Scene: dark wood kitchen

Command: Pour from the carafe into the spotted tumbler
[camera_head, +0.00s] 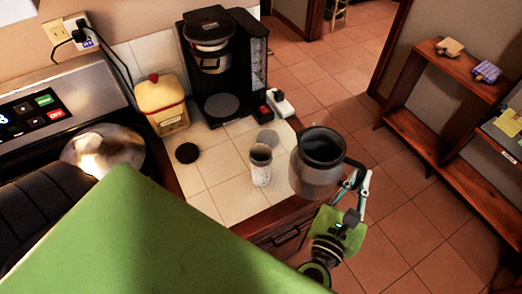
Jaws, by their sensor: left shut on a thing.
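The carafe (316,178) is a grey vessel with a wide dark mouth and a black handle on its right side. It looks nearly upright at the counter's right edge; I cannot tell whether its base touches the counter. My left gripper (357,182) is shut on the carafe at its handle side, with the fingertips partly hidden. The spotted tumbler (261,173), pale with dark specks and a dark inside, stands upright on the tiled counter just left of the carafe, with a small gap between them. My right gripper is not in view.
A black coffee maker (245,80) stands behind the tumbler. A yellow jar with a red knob (161,104) and a dark disc (187,153) are to the left. A grey disc (268,138) lies behind the tumbler. A wooden shelf (440,105) stands across the floor at right.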

